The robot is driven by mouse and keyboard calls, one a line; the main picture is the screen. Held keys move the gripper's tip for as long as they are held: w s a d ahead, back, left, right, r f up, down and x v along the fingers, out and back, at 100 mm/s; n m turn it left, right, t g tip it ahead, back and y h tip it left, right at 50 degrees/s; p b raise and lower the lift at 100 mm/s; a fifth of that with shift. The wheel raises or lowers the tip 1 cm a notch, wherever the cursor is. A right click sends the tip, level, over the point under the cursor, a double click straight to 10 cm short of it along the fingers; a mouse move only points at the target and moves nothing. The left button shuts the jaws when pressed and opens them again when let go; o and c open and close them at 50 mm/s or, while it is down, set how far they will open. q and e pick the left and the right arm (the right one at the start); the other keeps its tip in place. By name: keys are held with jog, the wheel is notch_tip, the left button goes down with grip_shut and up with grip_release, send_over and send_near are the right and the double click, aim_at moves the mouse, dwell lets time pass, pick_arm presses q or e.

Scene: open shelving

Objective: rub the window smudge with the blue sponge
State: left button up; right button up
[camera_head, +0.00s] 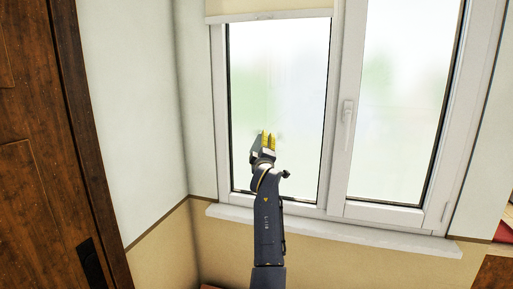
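One of my arms comes in from the bottom edge, just right of the middle. I take it to be my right arm, though the view does not make this certain. Its gripper (267,138) points up in front of the left window pane (290,75). Its fingers show yellow pads close together, and whether they hold something is unclear. No blue sponge can be made out; it may be hidden by the gripper. A faint greyish mark (280,133) shows on the glass just right of the fingertips, possibly the smudge. My other gripper is out of view.
The white window frame has a handle (347,124) on its right sash. A white sill (335,233) juts out below. A dark wooden door (40,150) stands at the left, and a pale blind (265,8) hangs at the top.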

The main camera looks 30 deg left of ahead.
aim_at(248, 138)
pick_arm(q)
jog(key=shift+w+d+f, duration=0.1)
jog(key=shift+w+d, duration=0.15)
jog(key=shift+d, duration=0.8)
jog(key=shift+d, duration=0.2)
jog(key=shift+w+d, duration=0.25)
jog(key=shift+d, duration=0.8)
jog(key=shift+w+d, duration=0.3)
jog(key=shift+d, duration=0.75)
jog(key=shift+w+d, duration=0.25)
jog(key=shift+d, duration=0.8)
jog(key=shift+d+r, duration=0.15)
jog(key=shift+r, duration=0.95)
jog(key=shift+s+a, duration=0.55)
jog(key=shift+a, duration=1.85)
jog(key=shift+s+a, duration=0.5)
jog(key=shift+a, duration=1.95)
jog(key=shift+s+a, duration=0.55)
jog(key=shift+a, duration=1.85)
